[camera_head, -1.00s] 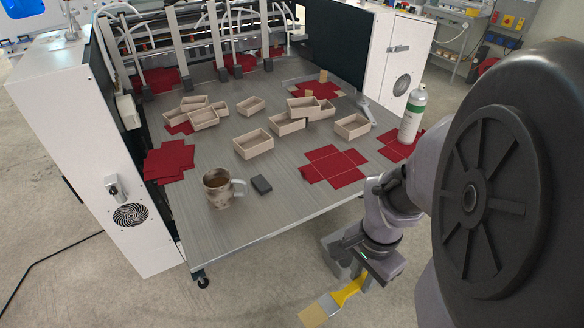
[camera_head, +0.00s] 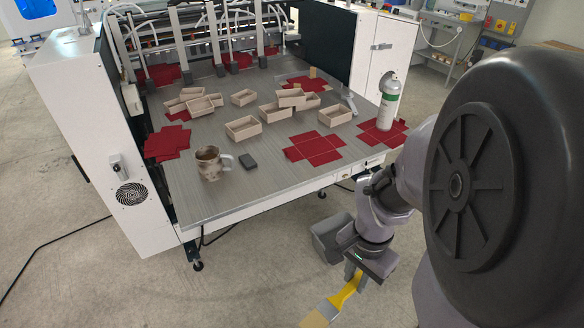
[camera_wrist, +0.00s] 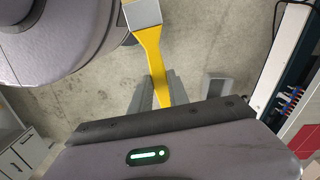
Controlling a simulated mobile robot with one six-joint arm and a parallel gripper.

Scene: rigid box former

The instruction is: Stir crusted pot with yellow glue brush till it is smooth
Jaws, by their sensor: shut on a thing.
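My gripper (camera_head: 356,275) is shut on the yellow handle of the glue brush (camera_head: 345,292). It holds the brush over the floor, in front of and below the table's right front edge. The bristle end points down and left in the head view. The wrist view shows the yellow handle (camera_wrist: 154,62) between the fingers (camera_wrist: 158,95), with the metal band at the top edge. The pot (camera_head: 208,164), a stained mug-like vessel with a handle and brownish contents, stands upright on the table near its front left. The surface of the contents is too small to judge.
The grey table (camera_head: 255,195) holds several open tan boxes (camera_head: 243,128) and red card blanks (camera_head: 314,148). A dark block (camera_head: 248,161) lies beside the pot. A spray can (camera_head: 388,102) stands at the right. A grey bin (camera_head: 332,236) is on the floor near my gripper.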

